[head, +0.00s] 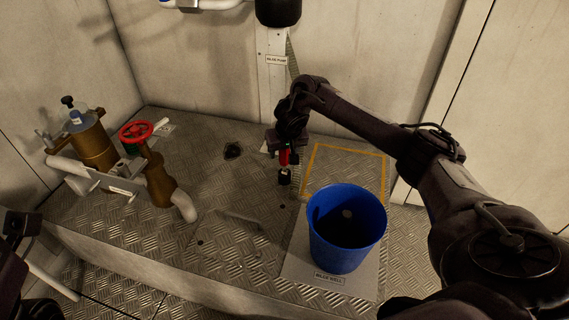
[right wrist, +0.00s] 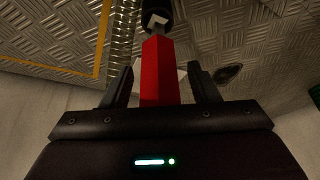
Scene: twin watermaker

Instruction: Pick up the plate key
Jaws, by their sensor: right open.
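The plate key, as I take it, is a red bar (head: 284,158) with a dark end below it, near the middle of the head view. In the right wrist view its red shaft (right wrist: 160,70) runs between the two fingers, with a grey piece and a black part beyond. My right gripper (right wrist: 163,82) is open, one finger on each side of the red shaft, with no clear grip on it. In the head view the right gripper (head: 284,146) is above the key and partly hides its top. A dark part of mine at the left edge (head: 17,228) seems to be my left gripper; its jaws are unclear.
A blue bucket (head: 345,250) stands to the right on a plate labelled bilge well (head: 327,278). A yellow outline (head: 345,148) marks the floor behind it. A red valve wheel (head: 136,131) and brass fittings (head: 95,148) stand left. The raised tread-plate floor between is mostly clear.

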